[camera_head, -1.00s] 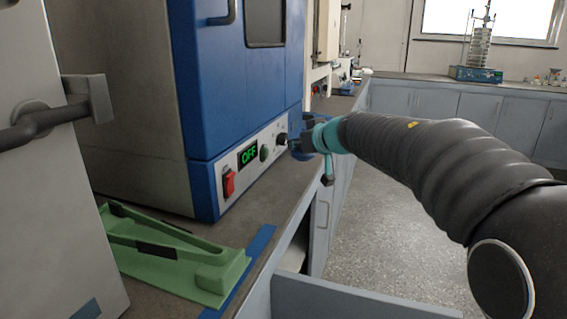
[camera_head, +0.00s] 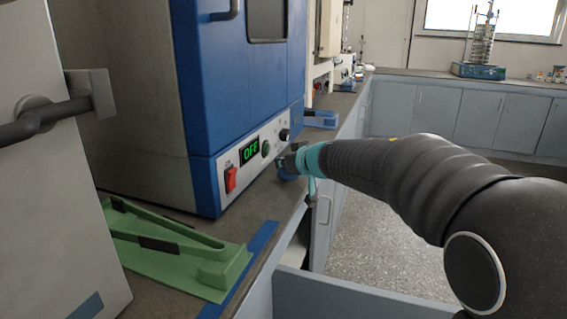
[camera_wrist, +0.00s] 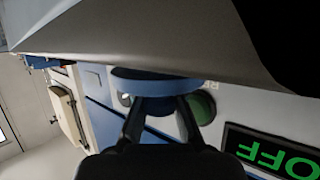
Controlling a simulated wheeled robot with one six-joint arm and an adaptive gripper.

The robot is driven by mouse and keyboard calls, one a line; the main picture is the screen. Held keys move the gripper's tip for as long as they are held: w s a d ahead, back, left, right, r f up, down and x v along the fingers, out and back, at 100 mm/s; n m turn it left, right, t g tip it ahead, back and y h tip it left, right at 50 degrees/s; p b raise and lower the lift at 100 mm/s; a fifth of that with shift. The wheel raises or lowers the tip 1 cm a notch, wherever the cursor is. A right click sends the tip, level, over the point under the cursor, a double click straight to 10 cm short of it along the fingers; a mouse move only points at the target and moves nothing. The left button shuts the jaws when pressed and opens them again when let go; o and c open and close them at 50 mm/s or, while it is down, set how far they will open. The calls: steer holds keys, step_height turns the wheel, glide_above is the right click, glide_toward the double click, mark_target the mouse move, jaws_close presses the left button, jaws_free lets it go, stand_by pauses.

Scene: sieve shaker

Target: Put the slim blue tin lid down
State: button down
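The slim blue tin lid (camera_wrist: 155,86) is between the fingertips of my gripper (camera_wrist: 160,104) in the wrist view, which is upside down. The fingers are shut on its edge. The lid is close to the grey counter top (camera_wrist: 150,45); I cannot tell if it touches. In the head view my gripper (camera_head: 290,162) is low in front of the blue oven's control panel, near the counter's front edge. A small part of the lid (camera_head: 287,175) shows there, mostly hidden by the gripper.
The blue oven (camera_head: 245,110) stands just behind my gripper, with knobs and an OFF display. A green holder (camera_head: 180,250) lies on the counter at front left. A blue object (camera_head: 320,118) sits further along the counter. An open drawer (camera_head: 350,295) juts out below.

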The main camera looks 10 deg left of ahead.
steer(key=shift+f, duration=0.15)
steer(key=c, duration=1.3)
jaws_free()
steer(key=shift+s+d+r, duration=0.15)
steer(key=shift+r, duration=0.15)
steer(key=v, duration=1.1)
steer(key=shift+s+d+r, duration=0.1)
steer(key=shift+s+d, duration=0.05)
steer(key=shift+d, duration=0.1)
steer(key=shift+d+r, duration=0.1)
